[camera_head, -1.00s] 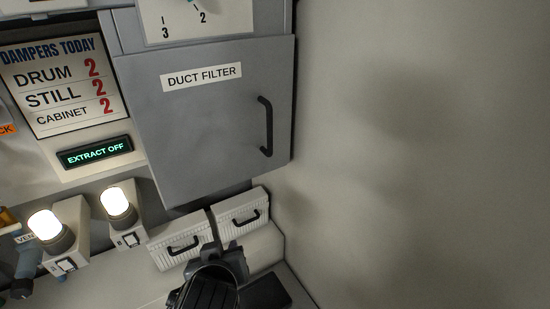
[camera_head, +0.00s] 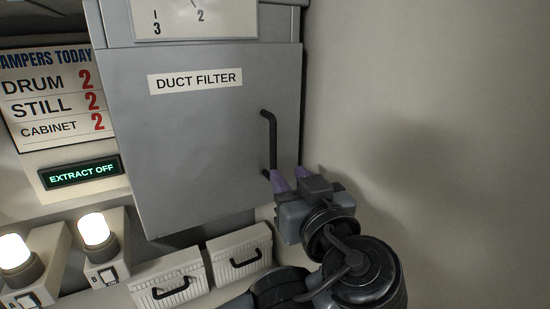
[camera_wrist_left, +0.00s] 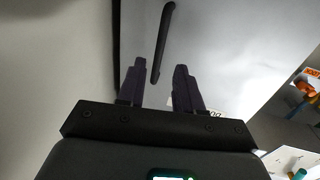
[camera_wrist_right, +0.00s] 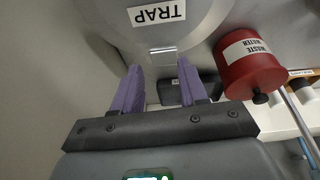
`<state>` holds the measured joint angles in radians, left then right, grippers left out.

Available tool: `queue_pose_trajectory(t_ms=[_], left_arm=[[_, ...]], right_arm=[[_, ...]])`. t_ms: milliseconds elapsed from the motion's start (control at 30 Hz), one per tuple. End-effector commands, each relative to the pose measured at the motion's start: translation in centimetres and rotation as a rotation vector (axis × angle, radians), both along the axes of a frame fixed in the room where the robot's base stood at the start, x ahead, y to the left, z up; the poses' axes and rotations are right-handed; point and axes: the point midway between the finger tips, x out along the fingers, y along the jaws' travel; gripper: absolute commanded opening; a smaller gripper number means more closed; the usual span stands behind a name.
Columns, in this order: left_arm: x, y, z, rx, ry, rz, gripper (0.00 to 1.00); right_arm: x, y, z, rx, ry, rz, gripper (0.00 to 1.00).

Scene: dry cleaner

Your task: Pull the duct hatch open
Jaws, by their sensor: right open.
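The grey duct hatch (camera_head: 190,130), labelled DUCT FILTER, appears shut, with a black bar handle (camera_head: 272,135) near its right edge. My left gripper (camera_head: 284,180) has purple fingers at the lower end of the handle. In the left wrist view the left gripper (camera_wrist_left: 160,80) is open, and the handle (camera_wrist_left: 163,35) lies ahead, its near end appearing between the fingertips. Contact cannot be made out. My right gripper (camera_wrist_right: 158,78) is open and empty in the right wrist view, away from the hatch; it is not in the head view.
A plain wall (camera_head: 430,120) stands right of the hatch. Below are white vented boxes with black handles (camera_head: 240,250) and lit lamps (camera_head: 95,228). The right wrist view shows a grey round body labelled TRAP (camera_wrist_right: 160,35) and a red waste water container (camera_wrist_right: 248,68).

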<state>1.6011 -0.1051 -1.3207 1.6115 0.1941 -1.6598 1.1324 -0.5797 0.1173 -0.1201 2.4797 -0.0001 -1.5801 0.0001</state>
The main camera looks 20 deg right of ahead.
Motion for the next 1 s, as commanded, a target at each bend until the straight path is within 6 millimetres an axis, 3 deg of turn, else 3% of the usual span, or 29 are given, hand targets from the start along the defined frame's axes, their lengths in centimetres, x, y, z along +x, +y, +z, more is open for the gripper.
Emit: queue_pose_trajectory(t_ms=[533, 700, 1000], left_arm=[[8.1, -0.4, 0.1, 0.002, 0.003, 0.002, 0.35], [9.3, -0.5, 0.1, 0.0, 0.002, 0.0, 0.35], [9.6, -0.6, -0.1, 0.001, 0.002, 0.0, 0.35]], right_arm=[[0.0, 0.0, 3.2, 0.001, -0.001, -0.001, 0.43], [0.0, -0.1, 3.5, -0.003, 0.0, 0.002, 0.43], [0.0, -0.2, 3.5, -0.008, 0.0, 0.005, 0.43]])
